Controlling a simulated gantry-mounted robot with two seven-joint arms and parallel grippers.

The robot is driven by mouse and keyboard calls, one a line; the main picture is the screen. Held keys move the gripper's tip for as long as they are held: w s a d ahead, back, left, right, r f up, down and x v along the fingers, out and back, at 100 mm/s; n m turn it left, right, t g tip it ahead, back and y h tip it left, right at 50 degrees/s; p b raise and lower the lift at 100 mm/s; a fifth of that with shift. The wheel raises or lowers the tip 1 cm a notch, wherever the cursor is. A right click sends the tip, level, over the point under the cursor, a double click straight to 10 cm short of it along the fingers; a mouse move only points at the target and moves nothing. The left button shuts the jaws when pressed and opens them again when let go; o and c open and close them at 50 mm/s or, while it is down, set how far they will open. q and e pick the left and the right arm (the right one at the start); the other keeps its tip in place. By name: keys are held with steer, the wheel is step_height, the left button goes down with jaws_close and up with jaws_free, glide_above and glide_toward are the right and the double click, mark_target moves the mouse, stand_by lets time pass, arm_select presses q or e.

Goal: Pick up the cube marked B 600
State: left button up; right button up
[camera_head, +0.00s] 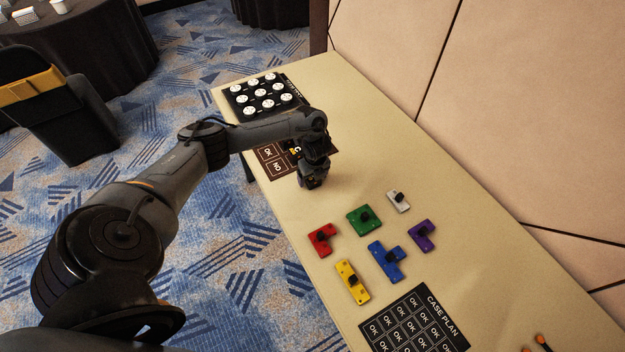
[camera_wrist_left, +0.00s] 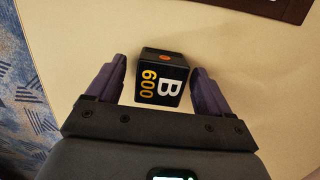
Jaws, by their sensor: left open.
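The black cube marked B 600 (camera_wrist_left: 161,80) sits on the table, with a white B, yellow 600 and an orange dot on another face. In the left wrist view my left gripper (camera_wrist_left: 158,80) is open, with one purple-grey finger on each side of the cube. Gaps show between the fingers and the cube. In the head view my left gripper (camera_head: 313,178) is low over the table, and I cannot make out the cube clearly there. My right gripper is in neither view.
Coloured blocks with black knobs, such as the green block (camera_head: 363,219) and red block (camera_head: 321,240), lie nearer on the table (camera_head: 455,255). A dark board with white discs (camera_head: 241,98) is at the far end. A brown card (camera_head: 275,166) lies beside my gripper. A CASE PLAN mat (camera_head: 447,335) is at the front.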

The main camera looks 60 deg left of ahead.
arm_select(q)
steer(key=c, duration=1.1)
steer(key=shift+o, duration=0.2)
steer(key=shift+r, duration=0.1)
